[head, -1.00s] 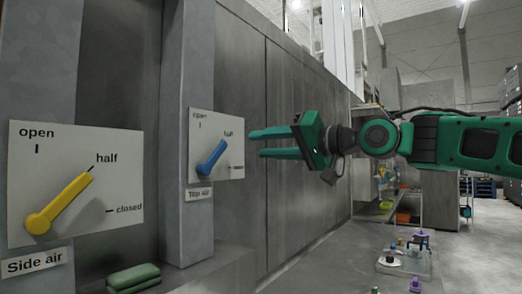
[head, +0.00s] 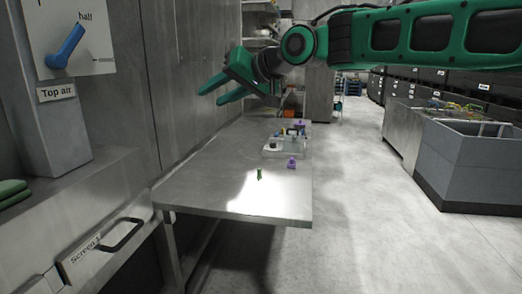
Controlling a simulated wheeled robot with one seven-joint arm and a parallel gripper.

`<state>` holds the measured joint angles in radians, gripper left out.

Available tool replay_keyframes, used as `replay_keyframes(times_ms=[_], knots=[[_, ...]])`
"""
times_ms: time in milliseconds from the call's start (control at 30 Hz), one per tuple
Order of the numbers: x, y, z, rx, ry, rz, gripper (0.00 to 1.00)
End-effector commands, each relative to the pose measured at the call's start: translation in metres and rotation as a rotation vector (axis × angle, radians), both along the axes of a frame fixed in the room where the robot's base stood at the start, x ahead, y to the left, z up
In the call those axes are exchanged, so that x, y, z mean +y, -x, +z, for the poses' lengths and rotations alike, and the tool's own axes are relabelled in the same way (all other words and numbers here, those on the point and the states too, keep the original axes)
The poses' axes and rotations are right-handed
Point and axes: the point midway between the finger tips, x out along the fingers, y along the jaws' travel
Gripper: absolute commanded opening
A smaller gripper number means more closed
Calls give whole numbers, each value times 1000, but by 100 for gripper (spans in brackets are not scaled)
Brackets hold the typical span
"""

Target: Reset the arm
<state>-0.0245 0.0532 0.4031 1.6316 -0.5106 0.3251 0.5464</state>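My gripper (head: 221,90) is green and hangs at the end of my green arm, at the upper middle of the head view. Its two fingers point left and slightly down, are spread apart and hold nothing. It appears in front of the grey metal wall, clear of the steel table (head: 235,195) lower in the picture. The blue lever (head: 66,46) on the "Top air" panel (head: 95,30) is to the left of my gripper, pointing up and right near the "half" mark.
On the table are a small green item (head: 259,174), a purple item (head: 291,162) and a tray (head: 283,150) of small parts. A "Screen 1" drawer (head: 95,250) with a black handle is lower left. A grey bin (head: 465,165) stands right; the floor between is open.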

Motion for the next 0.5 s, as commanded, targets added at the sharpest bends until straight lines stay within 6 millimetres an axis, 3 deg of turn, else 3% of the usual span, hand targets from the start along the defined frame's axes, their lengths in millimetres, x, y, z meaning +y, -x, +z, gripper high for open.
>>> replay_keyframes(times_ms=[33, 267, 367, 500], knots=[[-28, -5, -17, 14, 51, -50, 36], [-159, -8, -91, 109, 271, -256, 36], [-217, 4, -120, 165, 352, -340, 36], [-295, 33, -158, 262, 450, -446, 36]])
